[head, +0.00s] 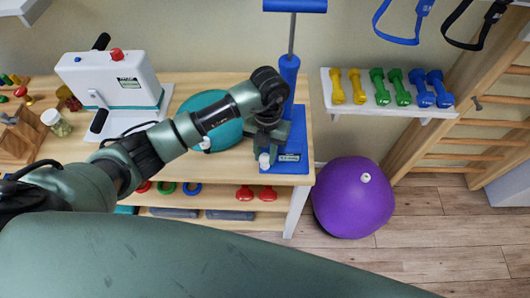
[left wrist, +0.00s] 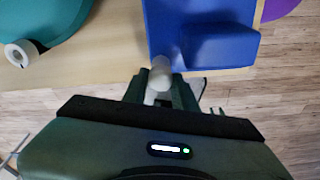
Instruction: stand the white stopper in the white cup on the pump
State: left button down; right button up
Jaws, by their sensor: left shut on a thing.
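My left gripper (head: 264,150) is shut on the white stopper (left wrist: 160,72), a small pale piece between its fingertips. The stopper also shows below the fingers in the head view (head: 264,160). The blue pump (head: 289,75) stands at the table's right end, with a tall cylinder and a T-handle. In the left wrist view the stopper appears at the near edge of the pump's blue base (left wrist: 180,40); whether it touches is unclear. I cannot make out the white cup on the pump; the gripper may hide it. My right gripper is not in view.
A white machine (head: 112,78) stands farther left on the wooden table (head: 240,172). A purple ball (head: 350,205) is on the floor, below a shelf of dumbbells (head: 390,108).

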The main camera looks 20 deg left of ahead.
pick_arm(q)
jog(key=shift+f, duration=0.3)
jog(key=c, duration=1)
grip_release()
jog(key=shift+c, duration=0.2)
jog(key=shift+o, duration=0.2)
jog(key=shift+r, duration=0.1)
jog(key=shift+r+p, duration=2.4)
jog(key=shift+r, duration=1.05)
